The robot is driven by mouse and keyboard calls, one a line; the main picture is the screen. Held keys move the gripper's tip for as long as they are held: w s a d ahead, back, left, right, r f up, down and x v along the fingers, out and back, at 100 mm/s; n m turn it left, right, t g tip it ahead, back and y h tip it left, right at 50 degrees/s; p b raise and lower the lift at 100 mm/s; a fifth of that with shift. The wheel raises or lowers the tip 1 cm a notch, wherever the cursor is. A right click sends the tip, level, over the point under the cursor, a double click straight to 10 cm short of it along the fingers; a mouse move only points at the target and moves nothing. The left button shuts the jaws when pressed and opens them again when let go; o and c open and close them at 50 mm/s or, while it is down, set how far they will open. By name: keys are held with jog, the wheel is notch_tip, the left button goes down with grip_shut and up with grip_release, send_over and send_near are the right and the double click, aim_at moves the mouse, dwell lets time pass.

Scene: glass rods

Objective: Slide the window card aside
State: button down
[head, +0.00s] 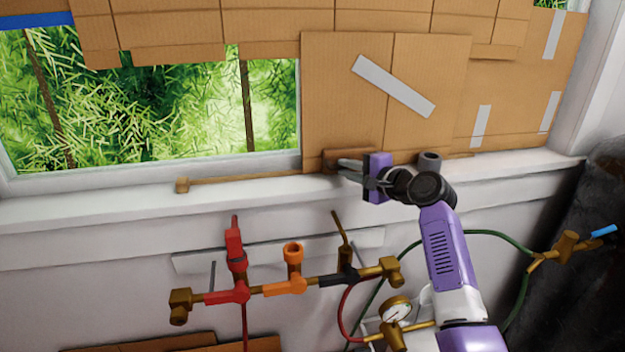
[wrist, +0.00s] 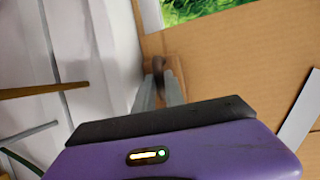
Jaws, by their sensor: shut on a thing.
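The window card (head: 340,85) is a brown cardboard panel with a diagonal strip of pale tape. It stands upright over the middle of the window, and it also fills the right of the wrist view (wrist: 225,75). A small brown wooden handle (head: 331,156) sits at its lower left edge; it shows between my fingers in the wrist view (wrist: 176,90). My gripper (head: 345,164) is shut on this handle, reaching in from the right just above the sill. The fingers partly hide the handle.
A thin wooden rail (head: 250,180) with an end block (head: 182,185) runs along the white sill. Uncovered glass (head: 150,105) lies left of the card; taped cardboard (head: 515,95) is to its right. Brass, red and orange pipe fittings (head: 293,270) stand below the sill.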

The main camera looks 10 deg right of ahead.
jog(key=d+b, duration=0.1)
jog(key=d, duration=0.5)
jog(key=shift+d+f, duration=0.1)
jog(key=shift+d, duration=0.3)
jog(key=c, duration=1.4)
grip_release()
jog(key=shift+d, duration=0.1)
jog(key=shift+s, duration=0.1)
jog(key=v, duration=0.7)
jog(key=shift+s+b, duration=0.25)
jog(key=shift+b, duration=0.15)
